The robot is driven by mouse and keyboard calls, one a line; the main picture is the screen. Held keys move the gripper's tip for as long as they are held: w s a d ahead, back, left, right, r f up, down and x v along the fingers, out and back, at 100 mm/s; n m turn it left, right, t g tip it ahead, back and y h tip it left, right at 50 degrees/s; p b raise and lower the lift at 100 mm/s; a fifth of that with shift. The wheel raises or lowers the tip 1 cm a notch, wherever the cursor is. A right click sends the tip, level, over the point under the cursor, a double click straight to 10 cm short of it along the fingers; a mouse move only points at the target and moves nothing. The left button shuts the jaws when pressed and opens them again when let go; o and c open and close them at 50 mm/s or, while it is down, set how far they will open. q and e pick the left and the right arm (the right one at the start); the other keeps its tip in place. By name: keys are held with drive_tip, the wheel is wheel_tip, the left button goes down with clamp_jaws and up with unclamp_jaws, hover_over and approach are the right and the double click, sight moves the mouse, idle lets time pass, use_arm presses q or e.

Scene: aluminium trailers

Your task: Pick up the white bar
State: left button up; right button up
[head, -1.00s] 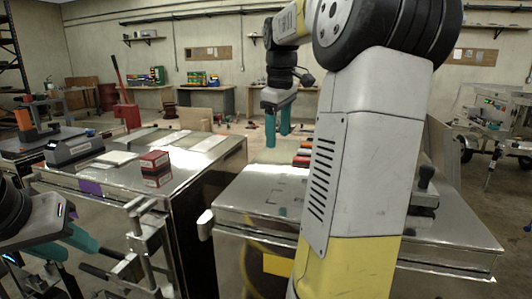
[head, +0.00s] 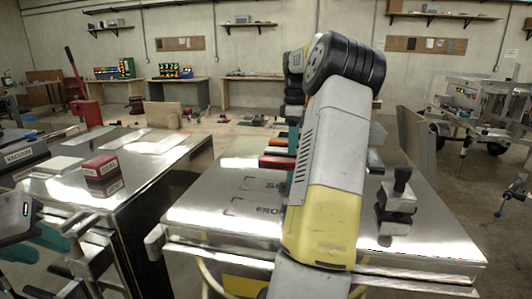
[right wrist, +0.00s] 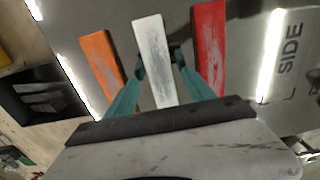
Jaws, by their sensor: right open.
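The white bar (right wrist: 153,55) lies on the shiny metal trailer top between an orange bar (right wrist: 101,60) and a red bar (right wrist: 209,45). In the right wrist view, the teal fingers of my right gripper (right wrist: 159,62) are open, one on each side of the white bar. I cannot tell whether they touch it. My left gripper (head: 40,245) is partly in view at the lower left, away from the bars.
The trailer lid (head: 225,200) has printed lettering and a dark clamp (head: 397,195) at its right. A second metal box to the left bears a red and white carton (head: 102,175). A dark gap separates the two. A dark bin (right wrist: 40,95) shows in the wrist view.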

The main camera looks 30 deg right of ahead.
drive_tip(key=shift+f, duration=0.55)
clamp_jaws()
drive_tip(key=shift+r, duration=0.15)
